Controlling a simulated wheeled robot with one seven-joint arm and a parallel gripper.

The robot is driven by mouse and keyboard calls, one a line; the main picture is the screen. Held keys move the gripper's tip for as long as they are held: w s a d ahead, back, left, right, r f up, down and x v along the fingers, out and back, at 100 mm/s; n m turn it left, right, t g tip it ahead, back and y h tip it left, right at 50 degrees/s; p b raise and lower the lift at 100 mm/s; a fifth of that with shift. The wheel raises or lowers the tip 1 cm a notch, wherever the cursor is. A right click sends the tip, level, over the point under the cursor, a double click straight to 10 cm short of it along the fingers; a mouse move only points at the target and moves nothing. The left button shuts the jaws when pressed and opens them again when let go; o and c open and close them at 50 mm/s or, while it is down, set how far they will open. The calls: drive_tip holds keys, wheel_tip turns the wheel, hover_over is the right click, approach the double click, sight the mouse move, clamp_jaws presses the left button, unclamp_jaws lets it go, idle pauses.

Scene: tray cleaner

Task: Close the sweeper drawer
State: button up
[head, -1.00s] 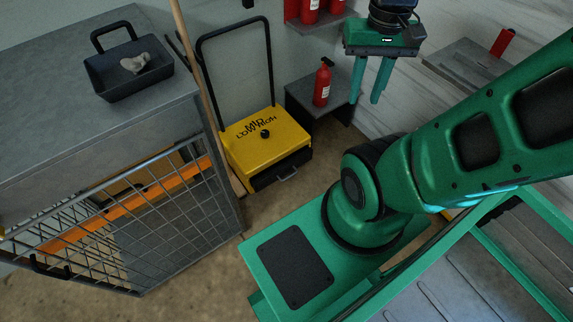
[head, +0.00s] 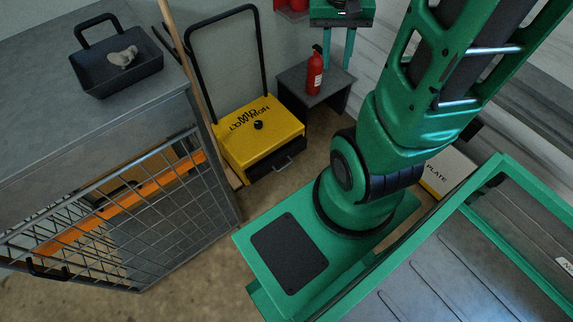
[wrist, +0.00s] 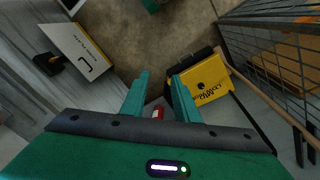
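The yellow sweeper (head: 262,128) stands on the floor against the back wall, with a tall black push handle behind it. Its dark drawer (head: 270,166) is at the lower front and seems to stick out a little, with a small grey pull on its face. My gripper (head: 336,66) is up at the top of the head view, right of the sweeper and apart from it. Its two green fingers are spread and empty. In the wrist view, the sweeper (wrist: 210,88) is right of my gripper (wrist: 158,76), and its dark drawer side (wrist: 198,60) faces up the picture.
A red fire extinguisher (head: 315,72) stands on a low dark table (head: 318,92) right of the sweeper. A grey counter (head: 60,125) with a black tray (head: 120,72) is at left, above an open mesh door (head: 120,225). A wooden pole leans close to the sweeper's left side. Bare floor lies before the sweeper.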

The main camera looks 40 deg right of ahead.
drive_tip(key=w+d+f+m, duration=0.25)
drive_tip(key=w+f, duration=0.65)
drive_tip(key=f, duration=0.5)
drive_tip(key=w+d+f+m, duration=0.1)
drive_tip(key=w+d+f, duration=0.3)
drive_tip(key=w+f, duration=0.75)
drive_tip(key=s+a+f+m, duration=0.1)
drive_tip(key=a+f+m, duration=0.1)
drive_tip(key=f, duration=1.4)
drive_tip(key=s+a+f+m+t, duration=0.1)
drive_tip(key=a+f+m, duration=0.1)
drive_tip(key=f, duration=1.3)
drive_tip(key=s+a+f+m+t+y, duration=0.1)
drive_tip(key=a+f+m, duration=0.1)
drive_tip(key=f, duration=1.4)
drive_tip(key=shift+a+f, duration=0.3)
drive_tip(key=shift+a, duration=0.55)
clamp_jaws()
